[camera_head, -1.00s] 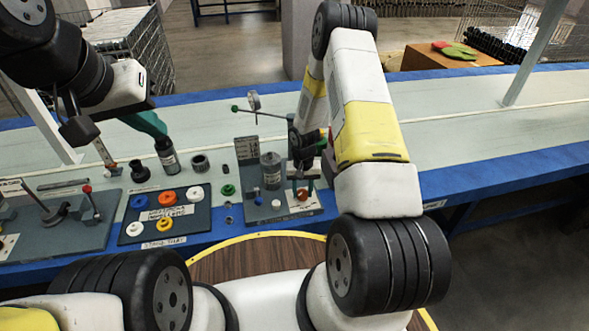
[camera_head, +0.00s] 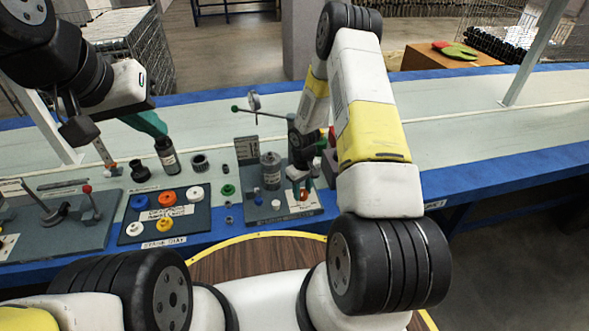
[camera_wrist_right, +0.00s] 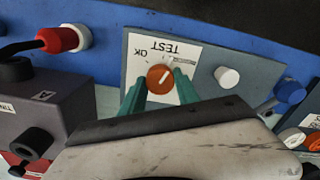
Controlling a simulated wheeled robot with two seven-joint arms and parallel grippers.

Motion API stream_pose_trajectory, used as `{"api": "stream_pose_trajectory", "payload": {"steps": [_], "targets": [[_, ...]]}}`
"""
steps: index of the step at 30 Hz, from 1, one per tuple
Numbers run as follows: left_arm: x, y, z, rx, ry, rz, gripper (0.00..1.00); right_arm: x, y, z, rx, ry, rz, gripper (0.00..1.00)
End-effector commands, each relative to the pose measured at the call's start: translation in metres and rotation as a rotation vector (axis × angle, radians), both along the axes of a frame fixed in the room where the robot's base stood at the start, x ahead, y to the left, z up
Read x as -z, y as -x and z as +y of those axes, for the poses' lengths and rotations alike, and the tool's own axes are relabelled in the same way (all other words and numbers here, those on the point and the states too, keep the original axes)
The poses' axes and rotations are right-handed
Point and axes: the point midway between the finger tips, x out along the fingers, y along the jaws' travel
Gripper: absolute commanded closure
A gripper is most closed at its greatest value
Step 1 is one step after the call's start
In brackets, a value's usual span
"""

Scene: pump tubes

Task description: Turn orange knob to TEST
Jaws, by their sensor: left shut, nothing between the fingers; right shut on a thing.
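The orange knob (camera_wrist_right: 159,80) sits on a white label marked OK and TEST (camera_wrist_right: 174,47), which reads upside down in the right wrist view. Its white pointer line slants up and right, toward the TEST side. My right gripper (camera_wrist_right: 160,86) has its teal fingers on both sides of the knob, shut on it. In the head view the knob (camera_head: 303,195) is partly hidden by the right gripper (camera_head: 302,188). My left gripper (camera_head: 161,133) is shut and empty, its teal fingers just above a grey labelled bottle (camera_head: 167,158).
A white button (camera_wrist_right: 227,78) and a blue knob (camera_wrist_right: 290,91) lie right of the knob in the wrist view. A grey block (camera_wrist_right: 45,120) and a red cap (camera_wrist_right: 60,39) are at left. A tray of coloured rings (camera_head: 200,222) stands left on the bench.

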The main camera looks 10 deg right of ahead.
Motion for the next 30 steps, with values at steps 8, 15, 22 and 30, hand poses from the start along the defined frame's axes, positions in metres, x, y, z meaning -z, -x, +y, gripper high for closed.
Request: {"api": "stream_pose_trajectory", "payload": {"steps": [8, 15, 22, 30], "targets": [[0.0, 0.0, 0.0, 0.0, 0.0, 0.0, 1.0, -0.0004, 0.0003, -0.0006, -0.207, 0.0, 0.001, 1.0], [0.0, 0.0, 0.0, 0.0, 0.0, 0.0, 1.0, -0.0004, 0.0002, -0.0009, -0.318, 0.0, 0.001, 1.0], [0.0, 0.0, 0.0, 0.0, 0.0, 0.0, 1.0, -0.0004, 0.0001, -0.0007, -0.362, 0.0, 0.001, 1.0], [0.0, 0.0, 0.0, 0.0, 0.0, 0.0, 1.0, -0.0005, 0.0, -0.0007, -0.369, 0.001, 0.0, 1.0]]}}
